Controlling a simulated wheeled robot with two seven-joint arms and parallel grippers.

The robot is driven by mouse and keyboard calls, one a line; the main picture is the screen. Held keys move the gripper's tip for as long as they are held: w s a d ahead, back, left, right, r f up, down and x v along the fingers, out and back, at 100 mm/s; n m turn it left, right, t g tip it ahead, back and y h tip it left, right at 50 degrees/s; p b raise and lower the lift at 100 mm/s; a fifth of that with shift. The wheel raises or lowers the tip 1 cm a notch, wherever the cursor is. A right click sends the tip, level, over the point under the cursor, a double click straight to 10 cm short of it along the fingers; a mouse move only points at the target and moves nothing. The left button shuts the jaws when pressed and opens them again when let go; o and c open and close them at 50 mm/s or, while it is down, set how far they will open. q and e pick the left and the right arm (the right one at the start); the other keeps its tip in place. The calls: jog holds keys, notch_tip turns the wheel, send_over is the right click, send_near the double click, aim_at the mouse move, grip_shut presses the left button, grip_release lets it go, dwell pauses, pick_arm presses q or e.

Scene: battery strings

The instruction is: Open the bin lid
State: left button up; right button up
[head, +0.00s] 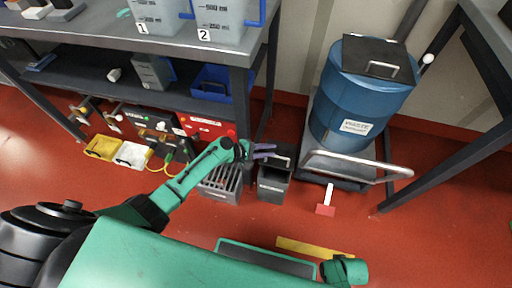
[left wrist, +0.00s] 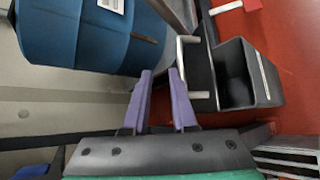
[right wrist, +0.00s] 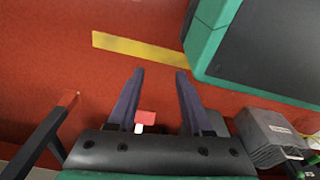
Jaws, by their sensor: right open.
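A small dark grey bin (head: 273,187) stands on the red floor beside the shelf leg. In the left wrist view the bin (left wrist: 268,72) shows a dark open cavity. Its dark lid (left wrist: 203,70), with a pale bar handle (left wrist: 181,62), appears raised beside that cavity. My left gripper (head: 273,150) is at the lid's handle in the head view. In the left wrist view its purple fingers (left wrist: 160,72) are apart with nothing between them, and the handle is just right of the tips. My right gripper (right wrist: 159,72) is open and empty over the floor.
A blue waste drum (head: 357,100) with a black lid stands on a cart with a pale rail (head: 358,165), right of the bin. A slotted grey box (head: 220,184) is left of the bin. A red-and-white tool (head: 326,203) and a yellow strip (head: 312,247) lie on the floor.

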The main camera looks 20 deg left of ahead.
pick_arm(q)
jog(key=p+v, duration=0.1)
jog(key=v, duration=0.4)
jog(key=shift+s+a+r, duration=0.15)
jog(key=shift+s+a, duration=0.05)
jog(key=shift+a, duration=0.1)
pick_arm(e)
jog(key=s, duration=0.1)
jog(key=s+f, duration=0.1)
jog(key=s, duration=0.1)
jog(key=shift+s+d+f, duration=0.15)
jog(key=shift+d+f, duration=0.1)
jog(key=shift+d, duration=0.15)
